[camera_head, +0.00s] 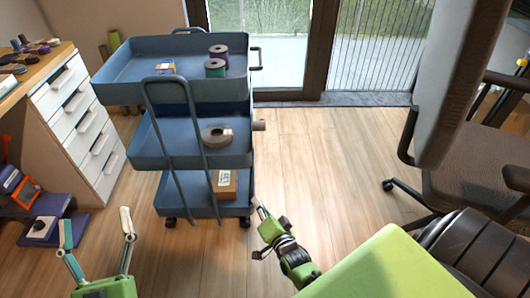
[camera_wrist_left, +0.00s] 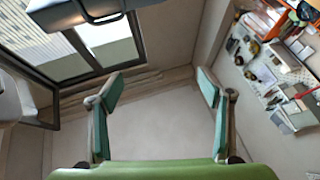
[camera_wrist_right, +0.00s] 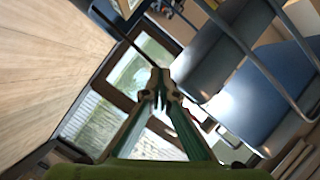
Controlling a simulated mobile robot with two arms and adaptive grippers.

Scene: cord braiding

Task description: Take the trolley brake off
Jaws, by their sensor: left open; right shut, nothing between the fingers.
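The blue three-tier trolley (camera_head: 215,160) stands on the wooden floor left of centre in the head view. Dark casters show under its near edge, one at the left (camera_head: 170,222) and one at the right (camera_head: 245,222). I cannot make out a brake lever on them. My right gripper (camera_head: 259,206) is shut and empty, close to the trolley's lower right corner; I cannot tell whether it touches. The right wrist view shows its closed fingertips (camera_wrist_right: 160,78) with blue trays (camera_wrist_right: 265,105) to the right. My left gripper (camera_head: 97,226) is open and empty, left of the trolley.
Spools (camera_head: 216,67) stand on the top tray, a tape roll (camera_head: 217,136) on the middle one, a box (camera_head: 223,183) on the bottom. A white drawer unit (camera_head: 85,120) is at left. An office chair (camera_head: 470,165) and green surface (camera_head: 390,270) are right. Floor between is clear.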

